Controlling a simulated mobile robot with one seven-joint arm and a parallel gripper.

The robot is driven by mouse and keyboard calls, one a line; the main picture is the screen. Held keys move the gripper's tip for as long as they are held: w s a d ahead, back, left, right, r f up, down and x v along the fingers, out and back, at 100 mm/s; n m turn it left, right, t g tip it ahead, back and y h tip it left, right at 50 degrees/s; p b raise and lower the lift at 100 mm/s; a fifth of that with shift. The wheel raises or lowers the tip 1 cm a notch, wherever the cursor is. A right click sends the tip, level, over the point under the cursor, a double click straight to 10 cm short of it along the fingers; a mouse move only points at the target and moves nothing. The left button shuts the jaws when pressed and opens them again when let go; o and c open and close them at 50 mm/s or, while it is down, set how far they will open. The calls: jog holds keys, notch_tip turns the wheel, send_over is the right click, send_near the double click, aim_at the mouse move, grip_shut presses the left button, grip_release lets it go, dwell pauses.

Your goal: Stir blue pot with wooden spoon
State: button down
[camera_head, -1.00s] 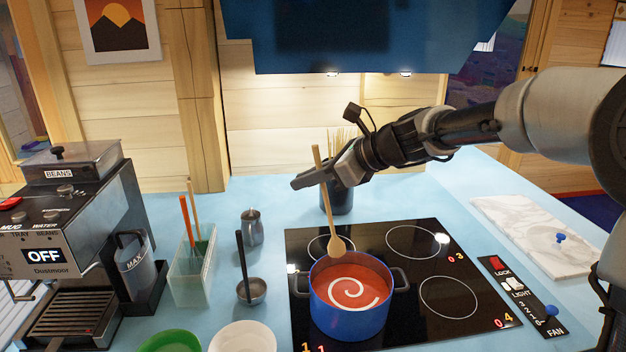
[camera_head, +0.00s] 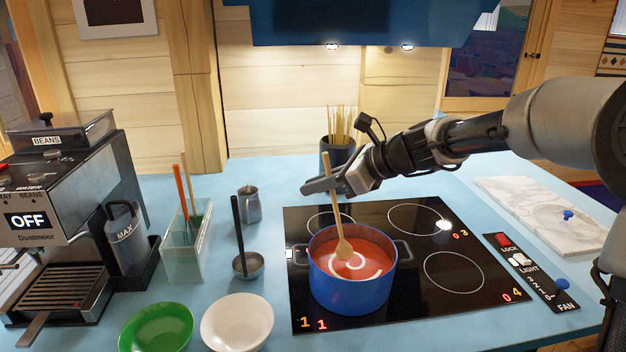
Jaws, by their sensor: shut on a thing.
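The blue pot (camera_head: 350,291) stands on the front left burner of the black cooktop (camera_head: 455,310). It holds red soup (camera_head: 375,262) with a white swirl. My gripper (camera_head: 322,186) is shut on the upper handle of the wooden spoon (camera_head: 336,212), above the back of the pot. The spoon hangs nearly upright with its bowl end down, inside the pot's outline, in front of the swirl. I cannot tell for sure whether the spoon's bowl touches the soup.
A dark pot of sticks (camera_head: 338,152) stands behind my gripper. A ladle (camera_head: 247,265), a metal jug (camera_head: 249,204) and a utensil holder (camera_head: 186,250) stand left of the cooktop. A white bowl (camera_head: 237,322) and green bowl (camera_head: 157,328) are at the front. A marble board (camera_head: 530,205) lies right.

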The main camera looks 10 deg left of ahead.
notch_tip(320, 180, down, 7)
jog(key=d+b, duration=0.1)
jog(key=b, duration=0.2)
jog(key=shift+w+d+r, duration=0.15)
jog(key=shift+r, duration=0.05)
dwell(0.3)
